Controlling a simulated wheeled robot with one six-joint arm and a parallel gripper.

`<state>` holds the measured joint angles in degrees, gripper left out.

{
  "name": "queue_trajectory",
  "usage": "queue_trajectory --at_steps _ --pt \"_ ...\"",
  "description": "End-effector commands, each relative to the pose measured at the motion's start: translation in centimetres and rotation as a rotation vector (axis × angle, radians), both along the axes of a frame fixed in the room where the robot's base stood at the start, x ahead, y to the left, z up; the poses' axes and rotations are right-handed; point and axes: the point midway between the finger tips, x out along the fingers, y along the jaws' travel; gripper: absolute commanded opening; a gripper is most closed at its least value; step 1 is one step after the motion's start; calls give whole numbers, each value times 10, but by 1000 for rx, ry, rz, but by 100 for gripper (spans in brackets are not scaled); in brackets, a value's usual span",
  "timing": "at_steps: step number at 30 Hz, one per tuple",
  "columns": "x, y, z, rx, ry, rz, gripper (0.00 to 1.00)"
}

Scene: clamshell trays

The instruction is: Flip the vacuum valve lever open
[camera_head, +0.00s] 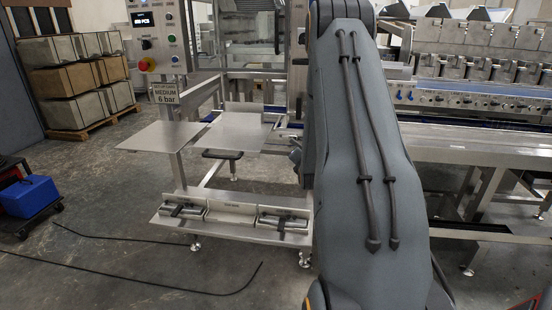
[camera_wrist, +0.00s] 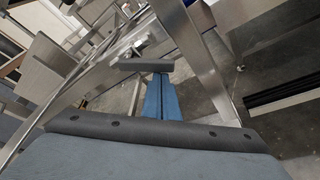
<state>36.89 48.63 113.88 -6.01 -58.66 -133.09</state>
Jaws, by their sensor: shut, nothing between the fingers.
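My gripper (camera_wrist: 162,80) shows in the wrist view as two blue fingers pressed together, with nothing between them. A short dark grey bar (camera_wrist: 145,65) lies across the view at the fingertips, beside a shiny metal fitting (camera_wrist: 141,45). It looks like the valve lever on its valve, but I cannot be sure. The fingertips are very near the bar; I cannot tell whether they touch it. In the head view my arm hides the gripper. A dark handle (camera_head: 222,154) shows there under the metal shelf; I cannot tell whether it is the same part.
Metal frame beams (camera_wrist: 192,50) run close around the gripper. A control panel (camera_head: 160,38) with a red knob stands above two metal shelves (camera_head: 160,135). A low shelf (camera_head: 232,229) holds metal parts. Black hoses (camera_head: 150,280) lie on the floor. A blue box (camera_head: 30,196) is at left.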

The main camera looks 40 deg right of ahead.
Motion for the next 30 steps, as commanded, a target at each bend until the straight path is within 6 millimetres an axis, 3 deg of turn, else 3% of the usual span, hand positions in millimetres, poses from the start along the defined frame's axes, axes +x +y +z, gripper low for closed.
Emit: queue_trajectory --at_steps 6,16,20,27,30 --pt "-10 -13 9 0 -3 -11 0" --pt "-11 -13 11 1 -3 -7 0" --pt "-9 -12 4 2 -2 -7 0" --pt "-4 -4 -32 2 -1 -5 0" --pt "-20 9 -20 2 -2 -6 0"
